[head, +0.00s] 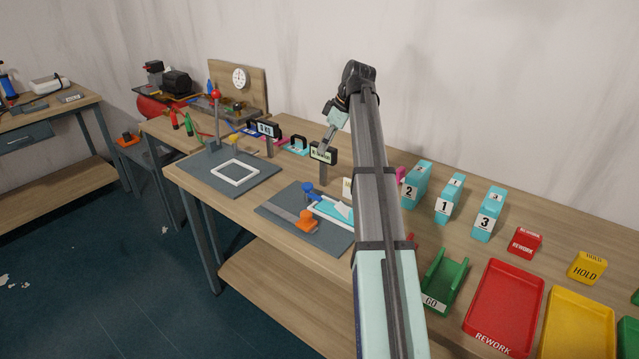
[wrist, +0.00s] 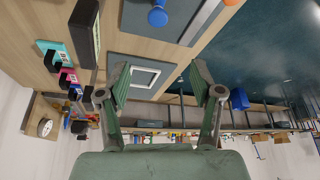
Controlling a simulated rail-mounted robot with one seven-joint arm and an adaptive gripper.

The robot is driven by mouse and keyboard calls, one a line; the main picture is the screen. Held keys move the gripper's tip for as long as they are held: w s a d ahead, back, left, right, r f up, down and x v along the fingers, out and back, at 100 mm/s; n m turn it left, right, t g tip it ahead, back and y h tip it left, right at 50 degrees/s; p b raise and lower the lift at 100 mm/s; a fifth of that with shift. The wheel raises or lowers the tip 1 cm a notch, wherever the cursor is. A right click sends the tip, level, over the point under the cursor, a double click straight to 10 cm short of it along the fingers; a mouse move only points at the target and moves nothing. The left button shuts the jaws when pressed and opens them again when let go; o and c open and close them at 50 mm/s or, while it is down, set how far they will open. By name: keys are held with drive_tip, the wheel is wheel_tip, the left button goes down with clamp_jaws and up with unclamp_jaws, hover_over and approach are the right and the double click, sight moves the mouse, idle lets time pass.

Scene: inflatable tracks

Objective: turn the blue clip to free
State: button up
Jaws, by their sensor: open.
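A blue clip with a round knob (head: 309,188) sits on a dark grey plate (head: 275,212) near the table's front edge. Its blue knob also shows at the top edge of the wrist view (wrist: 157,17). An orange clip (head: 305,222) is mounted on the same plate, with a teal and white piece (head: 334,208) between. I cannot tell which way the blue clip is turned. My gripper (wrist: 158,85) is open and empty, with its fingers spread. In the head view it hangs above the table behind the plate, apart from the blue clip.
A small sign on a post (head: 323,153) stands close to my gripper. Teal numbered blocks (head: 445,205), a green holder (head: 446,278) and a red tray (head: 504,308) are to the right.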

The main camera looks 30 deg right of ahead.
sight(308, 185)
drive_tip(key=p+x, duration=0.1)
drive_tip(key=x, duration=1)
drive_tip(key=d+p+x, duration=0.1)
drive_tip(key=x, duration=0.4)
drive_tip(key=shift+s+a+f+p, duration=0.1)
drive_tip(key=shift+a+f+p, duration=0.05)
drive_tip(key=shift+f+p, duration=0.25)
drive_tip(key=c, duration=1.2)
